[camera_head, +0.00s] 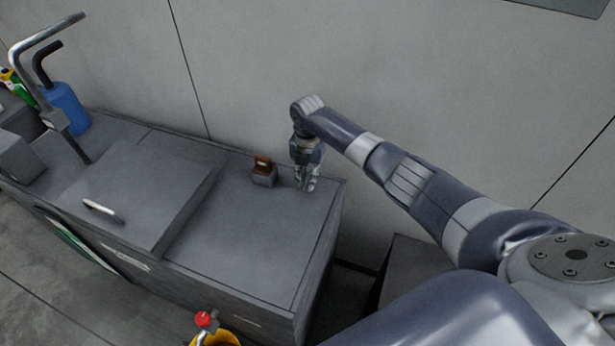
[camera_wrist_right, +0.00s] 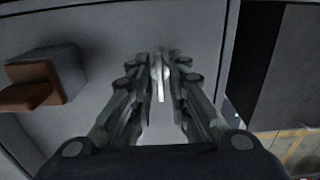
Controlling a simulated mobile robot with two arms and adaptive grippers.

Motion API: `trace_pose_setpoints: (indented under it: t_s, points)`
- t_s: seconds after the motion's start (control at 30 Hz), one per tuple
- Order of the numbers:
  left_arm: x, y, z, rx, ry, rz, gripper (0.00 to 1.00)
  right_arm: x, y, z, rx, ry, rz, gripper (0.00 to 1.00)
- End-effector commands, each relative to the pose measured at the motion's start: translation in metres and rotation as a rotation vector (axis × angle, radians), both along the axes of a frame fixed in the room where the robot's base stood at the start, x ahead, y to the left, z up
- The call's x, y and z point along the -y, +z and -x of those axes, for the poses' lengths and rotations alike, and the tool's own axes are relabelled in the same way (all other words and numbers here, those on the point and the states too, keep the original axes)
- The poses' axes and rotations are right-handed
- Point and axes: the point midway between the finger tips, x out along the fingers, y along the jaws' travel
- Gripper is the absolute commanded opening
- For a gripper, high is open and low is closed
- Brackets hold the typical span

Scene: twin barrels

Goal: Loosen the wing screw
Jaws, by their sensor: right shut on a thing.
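My right gripper (camera_head: 307,184) points down at the far right corner of the grey bench top. In the right wrist view my right gripper (camera_wrist_right: 159,68) has its fingers close together on a small pale, upright piece, which I take for the wing screw (camera_wrist_right: 160,82). The fingers cover its sides, and I cannot see its wings or thread clearly. In the head view the gripper hides the screw. My left gripper is in neither view.
A small grey block with a brown part (camera_head: 264,171) stands just left of my right gripper. A raised grey box (camera_head: 140,195) with a pale handle is further left. A blue container (camera_head: 68,105) and a bent metal bar (camera_head: 40,40) stand far left. A wall runs behind the bench.

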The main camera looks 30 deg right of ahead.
Motion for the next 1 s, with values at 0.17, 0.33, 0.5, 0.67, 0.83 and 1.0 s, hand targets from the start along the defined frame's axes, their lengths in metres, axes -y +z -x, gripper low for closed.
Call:
trace_pose_setpoints:
  t_s: [0.17,0.33,0.5,0.67,0.83,1.0]
  points:
    - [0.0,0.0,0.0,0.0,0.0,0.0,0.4,-0.001,-0.002,0.002,-0.005,0.0,-0.001,0.27]
    - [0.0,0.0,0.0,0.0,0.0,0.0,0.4,0.0,-0.001,0.001,-0.003,0.0,0.0,0.27]
    - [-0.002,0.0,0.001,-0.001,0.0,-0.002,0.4,0.0,0.001,0.0,-0.001,-0.001,0.0,0.27]
    - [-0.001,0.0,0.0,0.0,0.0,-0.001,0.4,0.0,0.018,-0.001,0.002,0.0,-0.001,0.27]
    - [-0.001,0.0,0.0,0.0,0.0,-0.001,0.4,0.0,0.054,-0.001,0.004,0.001,-0.001,0.27]
    - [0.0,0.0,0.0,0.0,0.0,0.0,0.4,0.0,0.088,-0.001,0.001,0.001,-0.001,0.27]
